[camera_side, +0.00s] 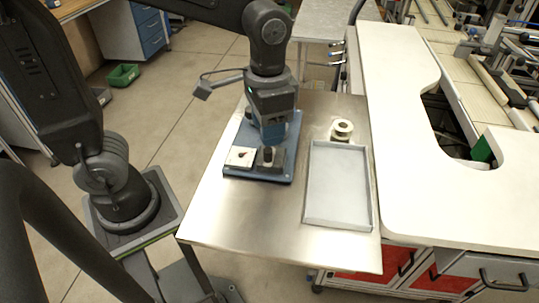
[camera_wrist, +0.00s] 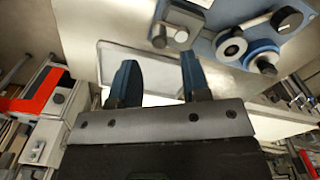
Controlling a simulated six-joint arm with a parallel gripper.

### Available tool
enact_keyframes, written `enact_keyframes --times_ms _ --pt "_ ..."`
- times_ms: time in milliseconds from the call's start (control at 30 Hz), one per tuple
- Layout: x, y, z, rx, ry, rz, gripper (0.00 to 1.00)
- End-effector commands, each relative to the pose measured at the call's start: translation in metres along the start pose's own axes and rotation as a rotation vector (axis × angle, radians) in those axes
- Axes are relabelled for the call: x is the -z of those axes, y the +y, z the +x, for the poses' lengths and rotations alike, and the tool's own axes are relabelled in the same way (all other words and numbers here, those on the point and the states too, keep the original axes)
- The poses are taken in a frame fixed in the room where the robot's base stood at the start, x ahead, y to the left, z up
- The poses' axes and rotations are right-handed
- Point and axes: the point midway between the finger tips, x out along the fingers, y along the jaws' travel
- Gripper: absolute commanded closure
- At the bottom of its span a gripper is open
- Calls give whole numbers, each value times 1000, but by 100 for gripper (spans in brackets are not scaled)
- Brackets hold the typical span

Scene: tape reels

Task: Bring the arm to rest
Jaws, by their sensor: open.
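My gripper (camera_side: 271,135) points down over the blue fixture board (camera_side: 240,140) in the side view; its tips are hard to make out against the fixture. In the wrist view my gripper (camera_wrist: 160,75) shows two blue fingers spread apart with nothing between them. The fixture board bears a white plate (camera_side: 239,157) and dark blocks. In the wrist view, a ring-shaped white reel (camera_wrist: 232,47) shows on the blue fixture.
The grey tray looks empty. The steel table (camera_side: 240,215) is bare in front of the fixture. A white worktop (camera_side: 410,170) adjoins it on the right. A green bin (camera_side: 123,75) stands on the floor at the back left.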

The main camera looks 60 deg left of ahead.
Motion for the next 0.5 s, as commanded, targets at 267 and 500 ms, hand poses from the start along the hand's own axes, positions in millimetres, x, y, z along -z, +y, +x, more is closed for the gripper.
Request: enact_keyframes --times_ms 267,500 --pt "0 0 -10 0 -1 0 57" --pt "-2 -2 -11 0 14 -8 57"
